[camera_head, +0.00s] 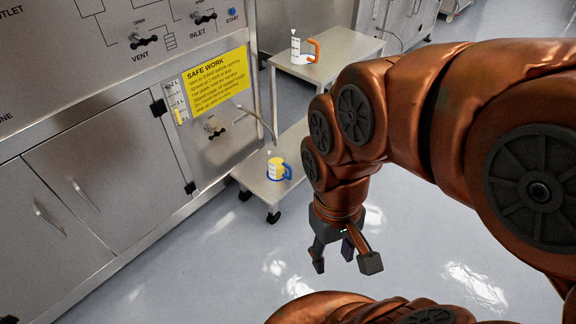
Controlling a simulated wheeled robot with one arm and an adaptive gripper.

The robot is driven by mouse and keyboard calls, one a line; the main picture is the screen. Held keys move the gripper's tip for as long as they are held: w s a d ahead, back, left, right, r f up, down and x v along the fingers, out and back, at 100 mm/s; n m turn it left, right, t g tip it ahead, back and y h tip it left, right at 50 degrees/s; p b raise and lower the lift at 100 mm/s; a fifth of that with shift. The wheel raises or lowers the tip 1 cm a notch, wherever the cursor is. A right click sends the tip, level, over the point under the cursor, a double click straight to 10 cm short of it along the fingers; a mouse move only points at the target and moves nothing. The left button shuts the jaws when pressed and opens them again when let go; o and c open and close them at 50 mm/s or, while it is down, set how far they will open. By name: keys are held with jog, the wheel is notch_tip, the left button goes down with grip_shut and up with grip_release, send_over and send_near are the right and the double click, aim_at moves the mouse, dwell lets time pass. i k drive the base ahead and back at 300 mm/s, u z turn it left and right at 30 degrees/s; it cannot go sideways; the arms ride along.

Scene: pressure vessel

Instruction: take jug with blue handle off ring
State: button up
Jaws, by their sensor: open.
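The jug with the blue handle (276,168) stands upright on the lower shelf of the steel cart, beneath a thin bent pipe (262,122). It looks yellow inside, and its blue handle points right. A blue ring (270,179) shows around its base; I cannot tell how the jug sits in it. My gripper (346,262) is open and empty. It hangs over the floor in front of the cart, to the right of and nearer than the jug, apart from it.
A white jug with an orange handle (303,47) stands on the cart's upper shelf (345,45). The lower shelf (250,180) has bare room around the blue-handled jug. A steel cabinet (100,165) with a yellow sign (216,80) stands at left. The floor (210,270) is clear.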

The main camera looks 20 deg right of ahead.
aim_at(275, 160)
jog(key=z, duration=2)
jog(key=i, duration=3.65)
jog(key=u, duration=4.85)
